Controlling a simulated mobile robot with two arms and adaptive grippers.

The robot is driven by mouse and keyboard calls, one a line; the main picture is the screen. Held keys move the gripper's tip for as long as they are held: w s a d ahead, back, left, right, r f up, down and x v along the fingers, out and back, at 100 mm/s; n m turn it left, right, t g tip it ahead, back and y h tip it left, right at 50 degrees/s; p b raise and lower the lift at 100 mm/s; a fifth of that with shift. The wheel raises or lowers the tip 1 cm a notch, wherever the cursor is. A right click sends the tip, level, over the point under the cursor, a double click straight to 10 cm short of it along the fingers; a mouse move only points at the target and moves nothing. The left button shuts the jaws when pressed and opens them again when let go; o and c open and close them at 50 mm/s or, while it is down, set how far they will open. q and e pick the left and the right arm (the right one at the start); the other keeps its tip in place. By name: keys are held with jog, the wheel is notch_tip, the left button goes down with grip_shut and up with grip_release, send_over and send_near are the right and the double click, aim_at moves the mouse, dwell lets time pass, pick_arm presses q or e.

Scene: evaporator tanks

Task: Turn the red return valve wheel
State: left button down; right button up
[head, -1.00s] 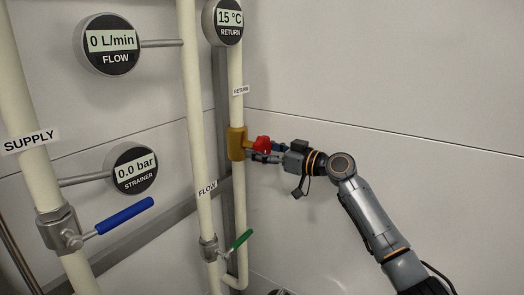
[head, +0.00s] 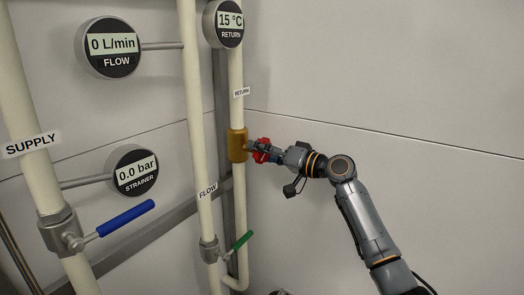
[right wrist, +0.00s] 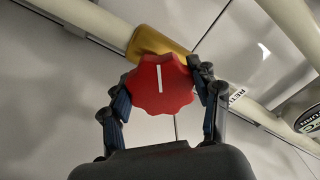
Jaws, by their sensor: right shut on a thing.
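The red return valve wheel (head: 262,150) sits on the right side of the brass valve body (head: 237,145) on the return pipe. In the right wrist view the wheel (right wrist: 161,85) is lobed and has a white line on its face, which points nearly straight up and down. My right gripper (head: 266,151) is shut on the wheel, with one finger on each side of it, as the right wrist view (right wrist: 161,88) also shows. Part of the wheel is hidden by the fingers in the head view. My left gripper is not in view.
The flow pipe (head: 193,120) with a green lever (head: 242,240) stands left of the return pipe. The supply pipe (head: 38,180) has a blue lever (head: 126,217). The flow gauge (head: 110,48) reads 0 L/min, the return gauge (head: 223,24) 15 °C. The right wall is clear.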

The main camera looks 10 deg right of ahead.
jog(key=shift+r+m+p, duration=0.1)
jog(key=shift+m+p, duration=0.2)
jog(key=shift+m, duration=0.9)
jog(key=o, duration=1.2)
jog(key=shift+c, duration=0.2)
jog(key=shift+s+d, duration=0.15)
jog(key=shift+d, duration=0.05)
jog(key=v, duration=1.1)
jog(key=shift+s+d, duration=0.15)
jog(key=shift+s, duration=0.1)
